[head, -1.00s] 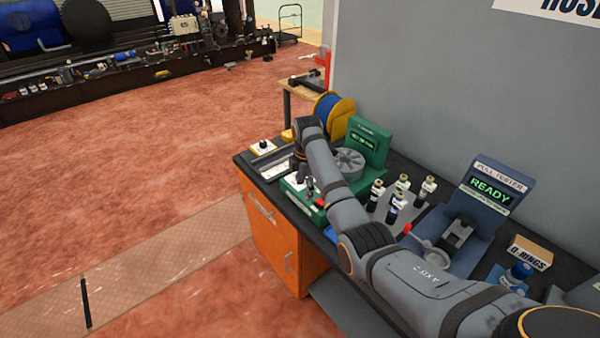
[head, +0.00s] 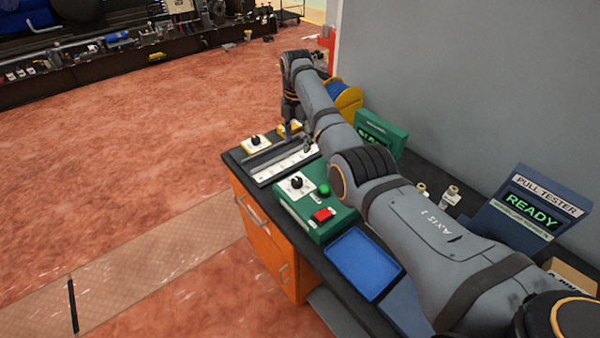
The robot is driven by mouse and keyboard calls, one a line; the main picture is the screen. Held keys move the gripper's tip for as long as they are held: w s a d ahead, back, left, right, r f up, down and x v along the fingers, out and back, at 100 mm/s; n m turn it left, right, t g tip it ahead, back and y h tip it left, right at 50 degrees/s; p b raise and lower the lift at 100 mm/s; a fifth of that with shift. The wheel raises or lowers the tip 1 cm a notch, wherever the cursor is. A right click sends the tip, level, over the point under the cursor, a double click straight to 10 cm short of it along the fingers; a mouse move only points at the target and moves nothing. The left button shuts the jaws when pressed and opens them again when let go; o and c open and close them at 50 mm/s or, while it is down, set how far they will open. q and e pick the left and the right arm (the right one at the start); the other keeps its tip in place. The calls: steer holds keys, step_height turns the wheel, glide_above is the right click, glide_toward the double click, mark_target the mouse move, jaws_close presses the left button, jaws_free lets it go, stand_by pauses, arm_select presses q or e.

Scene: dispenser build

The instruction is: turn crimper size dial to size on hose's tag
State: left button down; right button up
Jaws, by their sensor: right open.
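The green crimper (head: 318,234) stands on the bench, with a black dial (head: 296,183) on a white plate, a green button (head: 323,190) and a red switch (head: 323,214). Its green display housing (head: 392,137) is partly hidden behind my right arm, so its screen cannot be read. My right gripper (head: 296,138) points down, open and seemingly empty, over the pale ruled tray beyond the crimper dial, apart from that dial. The dial's size marks are too small to read. I see no hose tag. My left gripper is out of view.
A second black dial (head: 255,141) on a white plate sits at the bench's far left corner, beside the ruled tray (head: 283,166). A blue tray (head: 362,264) lies in front. The blue pull tester (head: 530,208) reads READY. A yellow hose reel (head: 345,98) stands behind.

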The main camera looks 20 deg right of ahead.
mark_target(297, 180)
steer(key=f+b, duration=0.1)
steer(key=f, duration=0.3)
steer(key=s+f+b, duration=0.1)
steer(key=f, duration=0.4)
steer(key=f+b, duration=0.1)
steer(key=f, duration=0.3)
steer(key=shift+s+a+f, duration=0.15)
steer(key=shift+a+f, duration=0.15)
steer(key=shift+a, duration=0.1)
steer(key=shift+f, duration=0.45)
steer(key=shift+c, duration=0.2)
steer(key=c, duration=1.1)
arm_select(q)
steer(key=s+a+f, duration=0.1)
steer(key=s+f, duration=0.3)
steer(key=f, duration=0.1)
